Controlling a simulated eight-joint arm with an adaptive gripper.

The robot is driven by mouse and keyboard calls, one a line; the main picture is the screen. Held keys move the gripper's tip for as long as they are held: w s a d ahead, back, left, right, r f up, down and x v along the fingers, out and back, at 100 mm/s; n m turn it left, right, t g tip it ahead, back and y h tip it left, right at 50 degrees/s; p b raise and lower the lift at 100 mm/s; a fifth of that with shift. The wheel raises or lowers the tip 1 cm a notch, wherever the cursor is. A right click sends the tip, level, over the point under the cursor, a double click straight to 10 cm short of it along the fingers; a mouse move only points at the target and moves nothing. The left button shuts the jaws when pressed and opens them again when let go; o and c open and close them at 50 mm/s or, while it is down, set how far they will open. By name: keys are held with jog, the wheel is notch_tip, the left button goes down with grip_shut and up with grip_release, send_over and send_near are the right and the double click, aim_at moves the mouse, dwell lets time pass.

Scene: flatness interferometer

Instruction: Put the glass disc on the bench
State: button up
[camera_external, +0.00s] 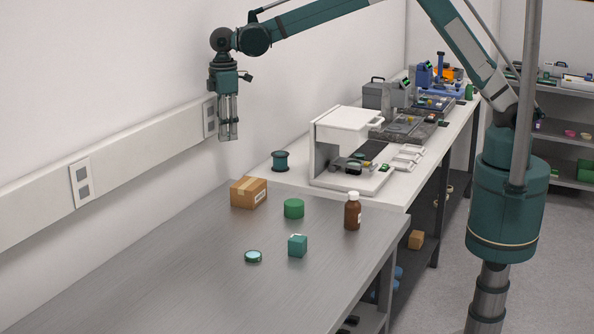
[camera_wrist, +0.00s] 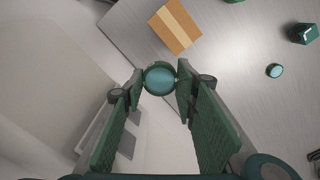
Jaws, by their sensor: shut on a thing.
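A round glass disc (camera_wrist: 159,79) with a pale blue face and dark green rim sits between my fingertips in the wrist view. My gripper (camera_wrist: 160,82) is shut on it. In the external view my gripper (camera_external: 229,136) hangs pointing down, high near the wall, beyond the cardboard box. The held disc is too small to make out there. The grey metal bench (camera_external: 170,270) fills the foreground, below and apart from my gripper. A similar small blue-faced disc (camera_external: 253,256) lies flat on it, and also shows in the wrist view (camera_wrist: 274,70).
On the metal bench stand a cardboard box (camera_external: 248,192), a green cylinder (camera_external: 293,208), a teal cube (camera_external: 297,246) and a brown bottle (camera_external: 352,212). A teal spool (camera_external: 280,160) and a white instrument (camera_external: 345,145) stand on the white bench behind. The metal bench's left foreground is clear.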

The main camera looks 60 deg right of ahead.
jog(key=s+a+f+n, duration=0.2)
jog(key=s+a, duration=0.1)
jog(key=a, duration=1.3)
jog(key=n+b, duration=0.3)
jog(key=n, duration=0.1)
send_over(196, 302)
notch_tip(196, 302, down, 10)
jog(key=shift+f, duration=0.15)
jog(key=shift+f, duration=3)
jog(key=shift+f, duration=1.85)
jog(key=shift+f, duration=0.1)
